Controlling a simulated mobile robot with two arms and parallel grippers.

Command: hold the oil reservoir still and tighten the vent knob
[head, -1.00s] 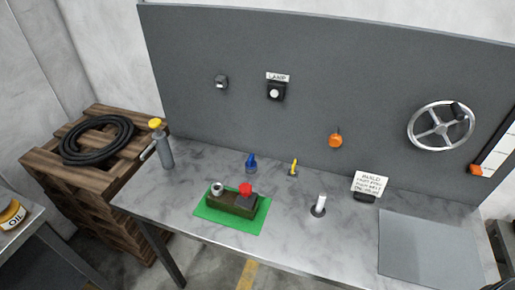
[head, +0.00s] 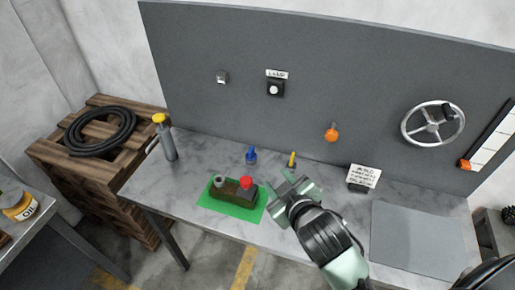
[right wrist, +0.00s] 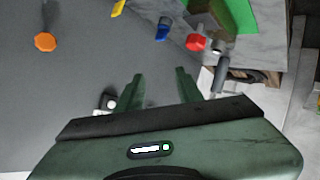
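A dark olive-brown block, which looks like the oil reservoir (head: 228,194), sits on a green mat (head: 217,205) on the bench. A red knob (head: 246,183) stands on its right end and a grey ring-shaped cap (head: 219,181) on its left. The red knob also shows in the right wrist view (right wrist: 195,42), beyond the fingers. My right gripper (head: 291,184) is open and empty, in the air to the right of the block and apart from it. Its two spread fingers show in the right wrist view (right wrist: 160,82). My left gripper is not in view.
A blue knob (head: 251,156) and a yellow lever (head: 292,160) stand behind the block. A grey cylinder with a yellow top (head: 168,142) stands at the left. A small sign (head: 364,176) and grey plate (head: 415,240) are at the right. The bench left of the mat is clear.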

